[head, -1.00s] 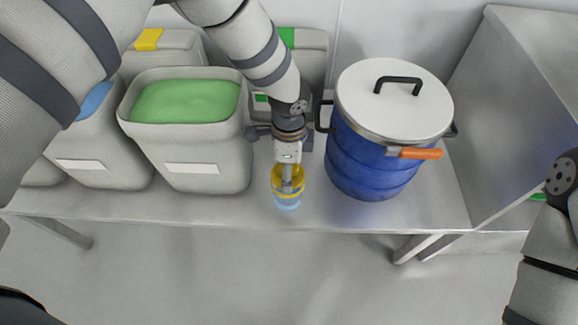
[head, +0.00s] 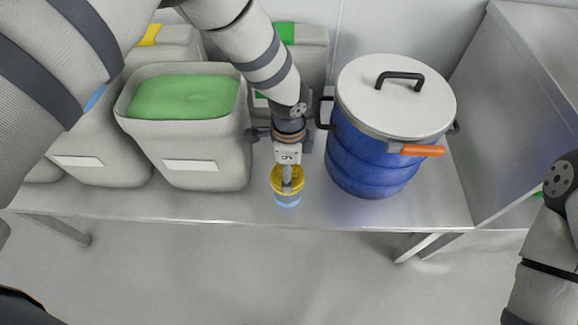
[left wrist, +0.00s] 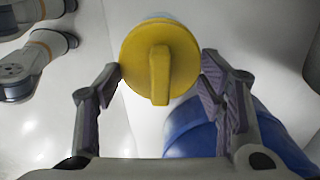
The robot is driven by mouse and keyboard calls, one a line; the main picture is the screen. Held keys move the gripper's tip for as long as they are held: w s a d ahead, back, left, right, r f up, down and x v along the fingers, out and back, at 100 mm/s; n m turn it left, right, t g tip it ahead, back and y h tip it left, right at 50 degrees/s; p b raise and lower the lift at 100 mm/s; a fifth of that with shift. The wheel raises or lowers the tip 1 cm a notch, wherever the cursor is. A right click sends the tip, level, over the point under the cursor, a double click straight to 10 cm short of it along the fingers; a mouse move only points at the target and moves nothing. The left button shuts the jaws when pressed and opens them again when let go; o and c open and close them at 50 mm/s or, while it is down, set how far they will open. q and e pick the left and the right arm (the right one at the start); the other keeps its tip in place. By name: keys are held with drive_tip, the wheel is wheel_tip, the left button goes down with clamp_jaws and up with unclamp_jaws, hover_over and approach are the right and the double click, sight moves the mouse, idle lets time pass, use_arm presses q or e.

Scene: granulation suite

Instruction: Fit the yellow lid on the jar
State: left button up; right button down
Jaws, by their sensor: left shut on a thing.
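The yellow lid (head: 277,184) is at the top of the small clear jar (head: 288,201), which has a bluish lower part and stands near the bench's front edge. My left gripper (head: 288,177) reaches down from above and is shut on the lid. In the left wrist view the round lid (left wrist: 178,58) with its raised bar sits between the two fingers (left wrist: 161,78), which meet its rim on both sides. Only a sliver of the jar (left wrist: 158,16) shows behind it. I cannot tell whether the lid is fully seated. My right gripper is out of view.
A blue drum (head: 365,160) with a white lid and orange handle stands close right of the jar. A grey bin (head: 205,172) of green powder stands to the left, with other bins beside and behind it. The steel bench (head: 150,206) ends just in front of the jar.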

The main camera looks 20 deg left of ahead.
use_arm(q)
drive_tip(key=shift+f, duration=0.25)
drive_tip(key=o, duration=1.1)
drive_tip(key=shift+c, duration=0.2)
wheel_tip(320, 180, up, 12)
